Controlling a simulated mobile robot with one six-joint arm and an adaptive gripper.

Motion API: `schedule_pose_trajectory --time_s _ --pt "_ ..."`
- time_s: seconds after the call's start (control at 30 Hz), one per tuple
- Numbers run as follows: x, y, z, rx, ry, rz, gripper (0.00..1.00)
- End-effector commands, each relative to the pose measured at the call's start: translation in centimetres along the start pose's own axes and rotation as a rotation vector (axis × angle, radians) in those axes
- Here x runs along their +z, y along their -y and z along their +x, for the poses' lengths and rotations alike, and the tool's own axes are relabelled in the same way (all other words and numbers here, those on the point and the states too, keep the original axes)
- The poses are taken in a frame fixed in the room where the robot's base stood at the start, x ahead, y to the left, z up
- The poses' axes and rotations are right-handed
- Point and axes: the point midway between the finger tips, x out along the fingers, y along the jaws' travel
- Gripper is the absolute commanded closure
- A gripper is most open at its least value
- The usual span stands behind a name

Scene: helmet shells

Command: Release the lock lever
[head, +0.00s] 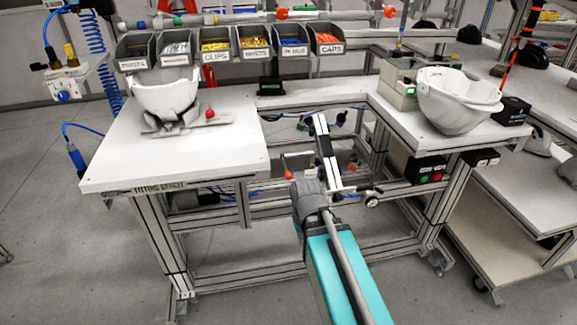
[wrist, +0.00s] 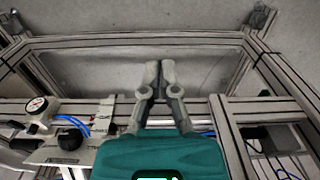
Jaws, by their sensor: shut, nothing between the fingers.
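A red ball knob (head: 210,113), which looks like the end of the lock lever, stands at the right side of a grey fixture (head: 164,131) on the left bench. A white helmet shell (head: 165,97) sits bowl-like on that fixture and hides part of it. My gripper (wrist: 159,75) shows in the wrist view with its fingers close together and nothing between them. It is over the gap between the benches, to the right of the fixture and apart from the knob. The wrist view shows neither knob nor shell.
Labelled bins (head: 213,48) line the back of the left bench (head: 110,165). A second white shell (head: 450,105) sits on the right bench. In the wrist view, a pressure gauge (wrist: 36,104), blue hoses and frame rails lie around my gripper. The left bench's front is clear.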

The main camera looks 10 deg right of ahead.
Motion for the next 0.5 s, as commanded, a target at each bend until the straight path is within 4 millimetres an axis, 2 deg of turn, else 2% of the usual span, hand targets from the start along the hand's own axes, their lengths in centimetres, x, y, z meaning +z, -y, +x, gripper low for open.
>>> schedule_pose_trajectory --time_s 0.27,0.5 --pt "-2.9 -0.3 -3.5 -0.022 -0.001 -0.170 1.00" --pt "-6.0 -0.7 -7.0 -0.049 -0.008 -0.388 1.00"
